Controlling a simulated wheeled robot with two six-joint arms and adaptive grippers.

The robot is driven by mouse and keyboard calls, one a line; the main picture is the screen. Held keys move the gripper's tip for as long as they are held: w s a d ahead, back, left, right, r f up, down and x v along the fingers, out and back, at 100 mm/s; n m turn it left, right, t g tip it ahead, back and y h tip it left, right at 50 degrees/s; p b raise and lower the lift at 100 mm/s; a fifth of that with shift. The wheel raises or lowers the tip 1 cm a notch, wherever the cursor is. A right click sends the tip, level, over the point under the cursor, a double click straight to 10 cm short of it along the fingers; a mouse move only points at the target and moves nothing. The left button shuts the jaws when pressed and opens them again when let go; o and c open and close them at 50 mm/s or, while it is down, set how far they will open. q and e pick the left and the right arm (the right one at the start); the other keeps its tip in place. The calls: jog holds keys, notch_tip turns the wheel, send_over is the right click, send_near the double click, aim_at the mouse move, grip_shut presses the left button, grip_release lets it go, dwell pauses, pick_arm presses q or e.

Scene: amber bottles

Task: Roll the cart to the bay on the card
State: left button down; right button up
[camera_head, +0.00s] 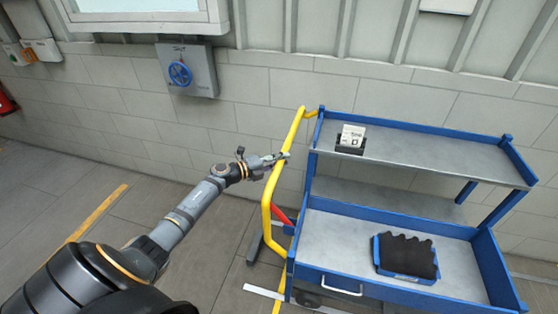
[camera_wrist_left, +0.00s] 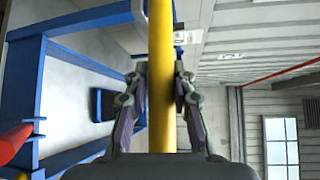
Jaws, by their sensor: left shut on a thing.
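The blue and grey cart (camera_head: 420,154) stands in front of the wall, with an upper shelf and a lower tray. Its yellow handle (camera_head: 267,196) rises along its left side. A small white card (camera_head: 352,136) stands in a dark holder on the upper shelf; its print is too small to read. My left gripper (camera_head: 284,157) is at the upper part of the handle. In the left wrist view the two fingers (camera_wrist_left: 160,100) lie on either side of the yellow handle bar (camera_wrist_left: 161,70), shut on it. My right gripper is not in view.
A blue bin (camera_head: 405,275) with dark contents sits in the cart's lower tray. A grey wall box with a blue handwheel (camera_head: 180,73) hangs at the left. A yellow floor line (camera_head: 98,214) crosses the open floor at left. The block wall stands close behind the cart.

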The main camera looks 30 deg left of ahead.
pick_arm(q)
jog(key=shift+a, duration=0.1)
dwell(0.3)
jog(key=c, duration=1.1)
grip_release()
jog(key=shift+a, duration=0.1)
jog(key=v, duration=1.2)
jog(key=shift+f, duration=0.1)
